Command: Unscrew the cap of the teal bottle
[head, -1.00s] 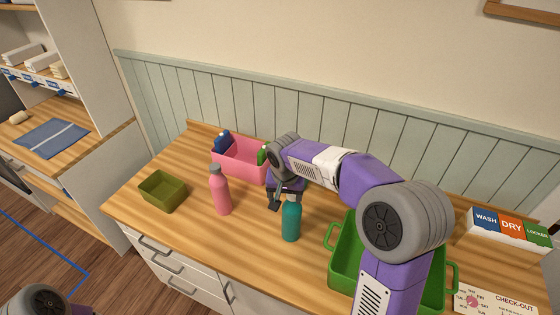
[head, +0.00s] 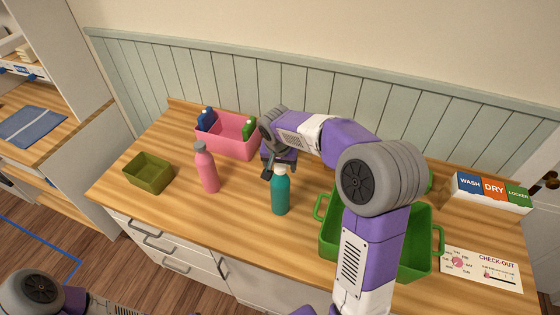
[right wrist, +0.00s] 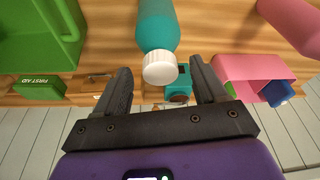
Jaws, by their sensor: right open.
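The teal bottle (head: 280,194) stands upright on the wooden counter, its white cap (head: 280,170) on top. My right gripper (head: 268,172) is open, close beside the cap on its far left side. In the right wrist view the cap (right wrist: 160,68) lies between the two spread fingers, near their tips, with a gap on both sides. The teal bottle body (right wrist: 158,25) extends away beyond it. My left gripper is outside the view; only part of my left arm shows at the lower left.
A pink bottle (head: 207,170) stands left of the teal one. A pink bin (head: 228,142) with bottles is behind, an olive box (head: 147,178) at left. A green crate (head: 421,262) stands right, partly behind my right arm. A wash/dry/locker box (head: 490,193) and check-out card (head: 481,271) lie farther right.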

